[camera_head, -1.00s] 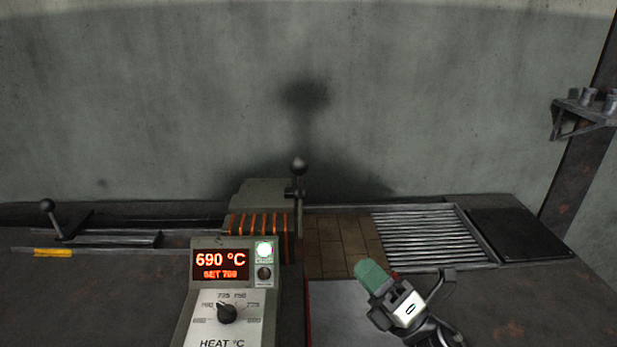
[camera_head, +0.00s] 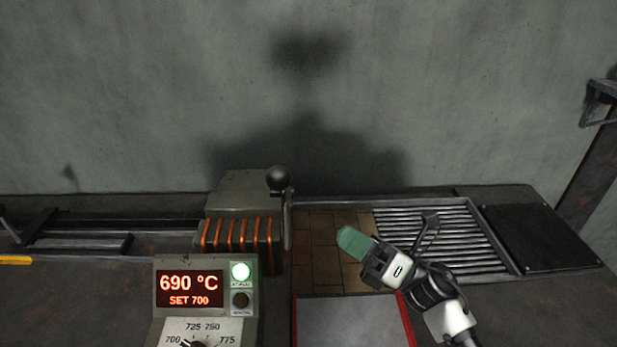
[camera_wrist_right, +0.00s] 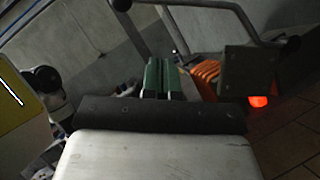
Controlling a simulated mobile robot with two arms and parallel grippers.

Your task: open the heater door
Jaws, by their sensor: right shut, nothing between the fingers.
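The heater (camera_head: 242,232) is a grey box with orange glowing ribs, left of centre in the head view. A flat upright plate, seen edge-on, stands at its right end with a black ball-knob lever (camera_head: 280,180); the plate looks closed against the box. In the right wrist view the ribs (camera_wrist_right: 207,75), the dark plate (camera_wrist_right: 250,72) and the knob (camera_wrist_right: 290,44) show right of the fingers. My right gripper (camera_head: 355,243) has green fingers, shut and empty, over the brick floor right of the heater, apart from the lever. My left gripper is not in view.
A control panel (camera_head: 205,300) reads 690 °C, set 700, in front of the heater. A pale red-edged plate (camera_head: 350,318) lies in front of the bricks. A slatted rack (camera_head: 455,240) and a dark plate (camera_head: 538,235) lie to the right. A rail (camera_head: 120,222) runs left.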

